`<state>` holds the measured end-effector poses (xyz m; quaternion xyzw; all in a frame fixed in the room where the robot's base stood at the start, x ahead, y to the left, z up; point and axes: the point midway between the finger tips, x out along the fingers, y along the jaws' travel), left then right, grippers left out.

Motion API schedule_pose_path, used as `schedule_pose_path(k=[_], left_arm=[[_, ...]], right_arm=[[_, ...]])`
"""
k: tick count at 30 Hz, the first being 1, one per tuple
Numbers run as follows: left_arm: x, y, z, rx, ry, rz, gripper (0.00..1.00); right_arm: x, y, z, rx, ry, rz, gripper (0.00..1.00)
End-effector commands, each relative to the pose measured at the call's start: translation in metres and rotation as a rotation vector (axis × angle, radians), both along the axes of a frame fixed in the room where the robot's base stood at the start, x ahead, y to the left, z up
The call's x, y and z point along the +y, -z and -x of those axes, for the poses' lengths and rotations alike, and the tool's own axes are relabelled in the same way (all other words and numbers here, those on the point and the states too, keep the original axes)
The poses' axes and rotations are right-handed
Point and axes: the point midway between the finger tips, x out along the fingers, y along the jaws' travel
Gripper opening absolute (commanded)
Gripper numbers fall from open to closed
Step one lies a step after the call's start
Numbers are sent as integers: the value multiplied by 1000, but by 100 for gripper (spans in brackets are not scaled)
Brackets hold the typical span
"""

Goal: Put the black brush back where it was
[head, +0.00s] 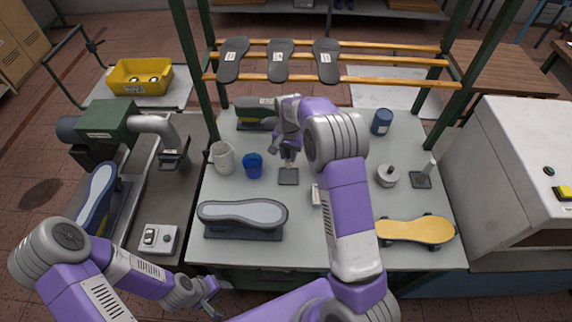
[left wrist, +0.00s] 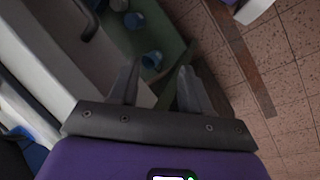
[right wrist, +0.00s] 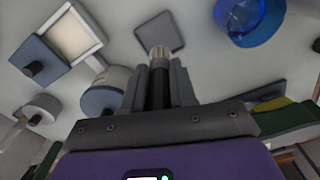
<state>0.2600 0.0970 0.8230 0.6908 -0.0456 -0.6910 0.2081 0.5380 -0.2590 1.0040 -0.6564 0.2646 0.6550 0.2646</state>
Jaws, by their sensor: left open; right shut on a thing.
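The black brush (right wrist: 160,88) has a dark handle and pale bristles. In the right wrist view it is between the fingers of my right gripper (right wrist: 161,78), which is shut on it. In the head view my right gripper (head: 287,148) is above the middle of the table, with the brush's pale end (head: 288,163) pointing down. A small dark square pad (head: 289,177) lies just below it; the pad also shows in the right wrist view (right wrist: 160,33). I cannot tell whether brush and pad touch. My left gripper (head: 211,297) is open and empty beyond the table's front edge.
A blue cup (head: 253,166) and a white jug (head: 222,157) stand left of the pad. Soles lie on a rack (head: 390,61) behind.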

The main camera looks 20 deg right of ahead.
Motion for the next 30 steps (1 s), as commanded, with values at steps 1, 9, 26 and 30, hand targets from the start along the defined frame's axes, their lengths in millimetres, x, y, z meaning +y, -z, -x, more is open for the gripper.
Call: schedule_pose_path(k=[1, 9, 26, 30], left_arm=[[0, 1, 0, 0, 0, 0, 48], [0, 1, 0, 0, 0, 0, 48], [0, 3, 0, -1, 0, 0, 48], [0, 4, 0, -1, 0, 0, 48]], right_arm=[[0, 11, 1, 4, 0, -1, 0], [0, 37, 0, 1, -2, -1, 0], [1, 71, 0, -1, -3, 0, 0], [1, 72, 0, -1, -3, 0, 37]])
